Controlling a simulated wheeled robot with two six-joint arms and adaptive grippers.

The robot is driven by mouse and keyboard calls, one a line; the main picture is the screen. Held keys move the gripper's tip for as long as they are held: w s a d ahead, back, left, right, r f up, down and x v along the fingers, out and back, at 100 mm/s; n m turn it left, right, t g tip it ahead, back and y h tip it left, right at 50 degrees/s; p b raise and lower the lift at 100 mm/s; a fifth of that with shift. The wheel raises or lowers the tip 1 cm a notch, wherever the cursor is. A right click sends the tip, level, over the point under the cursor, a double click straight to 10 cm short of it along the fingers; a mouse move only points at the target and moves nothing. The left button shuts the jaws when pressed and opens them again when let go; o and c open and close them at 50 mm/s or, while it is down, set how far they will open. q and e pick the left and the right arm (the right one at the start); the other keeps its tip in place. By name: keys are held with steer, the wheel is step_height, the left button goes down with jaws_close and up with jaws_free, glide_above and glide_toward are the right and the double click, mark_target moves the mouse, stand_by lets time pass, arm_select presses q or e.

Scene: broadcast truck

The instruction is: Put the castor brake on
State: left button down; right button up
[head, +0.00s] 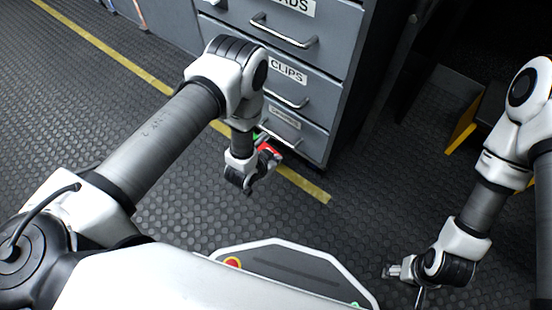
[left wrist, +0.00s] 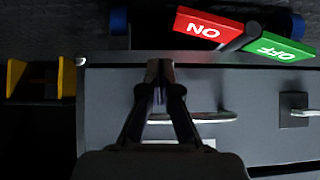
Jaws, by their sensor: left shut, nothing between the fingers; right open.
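The castor brake pedal has a red ON half (left wrist: 208,28) and a green OFF half (left wrist: 268,46), with a dark bar between them. In the head view, its red part (head: 268,148) shows low at the drawer cabinet's foot, partly hidden by my left gripper. I cannot tell which half is pressed down. My left gripper (head: 250,187) is shut and empty, close in front of the pedal. In the left wrist view, its fingertips (left wrist: 159,68) are below and left of the red half, apart from it in the picture. My right gripper (head: 400,283) is open and empty, low at the right.
The grey drawer cabinet (head: 335,70) has labelled drawers with bar handles. Blue parts (left wrist: 118,22) show beneath it, either side of the pedal. A dark piece with yellow supports (head: 460,132) stands to the right. The dark studded floor (head: 180,190) in front is clear, with a yellow line.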

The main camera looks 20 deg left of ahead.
arm_select(q)
steer(key=d+p+v, duration=0.1)
steer(key=p+v, duration=0.2)
steer(key=v, duration=0.4)
steer(key=shift+s, duration=0.45)
steer(key=shift+a+r, duration=0.1)
steer(key=shift+a, duration=0.05)
